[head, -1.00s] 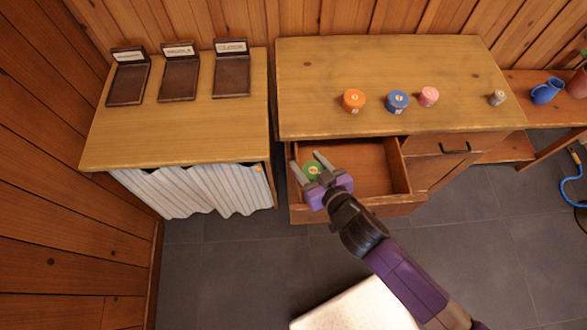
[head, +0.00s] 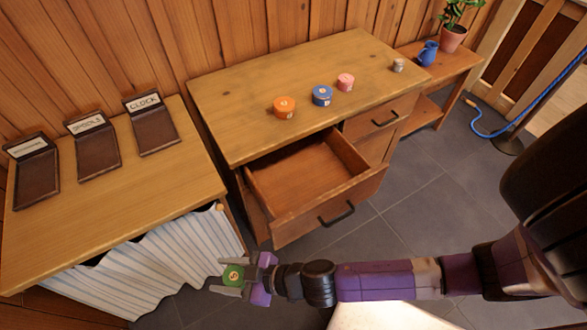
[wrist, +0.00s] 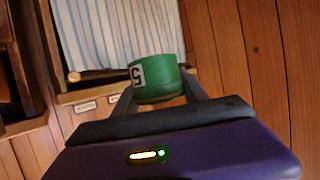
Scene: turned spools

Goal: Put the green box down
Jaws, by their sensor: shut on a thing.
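In the wrist view the green box (wrist: 157,80) sits between the two fingers and shows a white patch with a 5. The open drawer (head: 318,205) of the right cabinet is empty, up and to the right of my gripper.
Three dark trays (head: 95,147) labelled on white cards, two reading SPOOLS and CLOCK, stand on the left cabinet (head: 195,160). Orange (head: 284,107), blue (head: 322,95) and pink (head: 345,83) tubs and a small grey one (head: 398,65) stand on the right cabinet (head: 235,100).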

